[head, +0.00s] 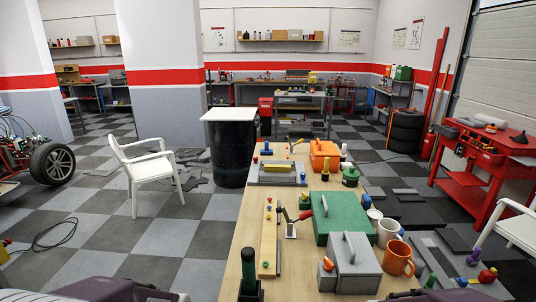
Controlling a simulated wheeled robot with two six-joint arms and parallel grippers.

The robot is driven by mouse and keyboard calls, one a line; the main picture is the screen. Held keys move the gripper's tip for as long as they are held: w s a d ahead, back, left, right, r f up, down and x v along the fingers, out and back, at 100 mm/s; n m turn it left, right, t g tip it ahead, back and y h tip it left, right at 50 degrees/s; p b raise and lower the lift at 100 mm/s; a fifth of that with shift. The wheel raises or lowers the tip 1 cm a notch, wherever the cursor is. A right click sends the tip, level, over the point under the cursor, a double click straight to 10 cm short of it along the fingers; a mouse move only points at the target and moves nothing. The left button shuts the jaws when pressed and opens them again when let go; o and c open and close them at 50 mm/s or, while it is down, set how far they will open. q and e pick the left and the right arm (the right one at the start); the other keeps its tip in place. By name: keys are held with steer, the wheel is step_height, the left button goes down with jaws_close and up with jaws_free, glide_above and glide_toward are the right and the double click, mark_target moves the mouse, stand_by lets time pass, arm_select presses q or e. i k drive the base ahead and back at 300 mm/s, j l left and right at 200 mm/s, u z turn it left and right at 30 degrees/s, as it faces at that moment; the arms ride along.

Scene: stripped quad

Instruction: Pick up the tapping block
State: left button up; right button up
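I cannot tell for certain which thing is the tapping block. A grey block with a raised handle (351,268) stands near the front of the wooden table (222,282). A green case with a handle (343,219) stands just behind it. Farther back lies a grey block-like piece with a handle (277,172) and coloured ends. A long yellow wooden bar (268,240) with knobs lies left of the green case. Dark parts of my arms show at the bottom edge, left and right. The fingertips of both grippers are out of the picture.
An orange mug (397,257), a white mug (388,232) and a small orange-topped item (327,265) crowd the grey block. A dark green upright cylinder (250,275) stands at the front left. An orange case (324,155) is farther back. A white chair (152,170) stands on the floor.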

mark_target(266, 152)
steer(key=k, duration=0.4)
steer(key=k+u, duration=0.1)
steer(key=u, duration=0.8)
steer(key=i+j, duration=0.2)
steer(key=j, duration=0.25)
steer(key=i+j+u, duration=0.1)
steer(key=j, duration=0.3)
steer(key=i+j, duration=0.3)
steer(key=j, duration=0.15)
steer(key=i+j+u, duration=0.15)
steer(key=j, duration=0.25)
steer(key=i+j+z, duration=0.2)
steer(key=i, duration=0.3)
steer(key=i+j+z, duration=0.25)
steer(key=i, duration=0.3)
steer(key=i+j+z, duration=0.2)
steer(key=i, duration=0.3)
steer(key=i+l+z, duration=0.1)
steer(key=i+z, duration=0.2)
steer(key=i, duration=0.55)
steer(key=i+j+z, duration=0.1)
steer(key=i+z, duration=0.25)
steer(key=i, duration=0.55)
steer(key=i+z, duration=0.45)
steer(key=i+j+z, duration=0.1)
steer(key=z, duration=0.4)
steer(key=i+j+z, duration=0.3)
steer(key=z, duration=0.15)
steer(key=i+j+z, duration=0.3)
steer(key=z, duration=0.2)
